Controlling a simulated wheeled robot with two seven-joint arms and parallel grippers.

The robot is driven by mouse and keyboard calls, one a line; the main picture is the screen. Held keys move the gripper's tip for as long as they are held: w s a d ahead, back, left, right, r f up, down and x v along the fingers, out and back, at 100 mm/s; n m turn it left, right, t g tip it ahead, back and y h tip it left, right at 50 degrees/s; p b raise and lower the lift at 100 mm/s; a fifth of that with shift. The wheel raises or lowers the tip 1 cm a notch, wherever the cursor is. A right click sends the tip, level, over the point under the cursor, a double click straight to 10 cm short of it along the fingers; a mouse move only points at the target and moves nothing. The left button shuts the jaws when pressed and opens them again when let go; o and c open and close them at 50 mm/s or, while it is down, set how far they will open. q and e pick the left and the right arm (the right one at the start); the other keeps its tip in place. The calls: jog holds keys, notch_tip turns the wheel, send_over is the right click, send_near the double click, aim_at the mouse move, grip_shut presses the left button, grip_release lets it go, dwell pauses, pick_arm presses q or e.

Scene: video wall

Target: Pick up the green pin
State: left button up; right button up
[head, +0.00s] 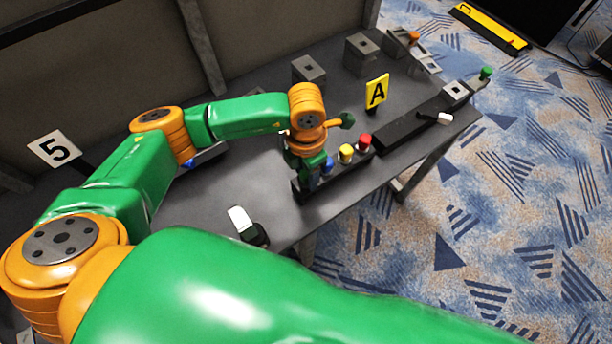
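A small green-topped piece (486,73), which looks like the green pin, stands at the far right end of the dark table (215,195), beside a light grey block. My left gripper (313,178) points down over the near end of a black strip, well to the left of the green-topped piece. The arm hides part of the gripper, and its fingers are too small and dark to tell open from shut. My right gripper is out of view.
The black strip carries a red button (364,140), a yellow button (346,154) and a blue one beside the gripper. A yellow "A" sign (376,93) stands behind. Grey blocks (308,69) line the back. A white-and-black item (243,222) lies near the front edge.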

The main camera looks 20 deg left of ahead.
pick_arm(q)
jog(key=shift+s+r, duration=0.1)
grip_shut()
jog(key=shift+r, duration=0.2)
notch_tip(320, 180, up, 10)
jog(key=shift+f+b, duration=0.2)
jog(key=shift+b, duration=0.55)
jog(key=shift+f, duration=0.1)
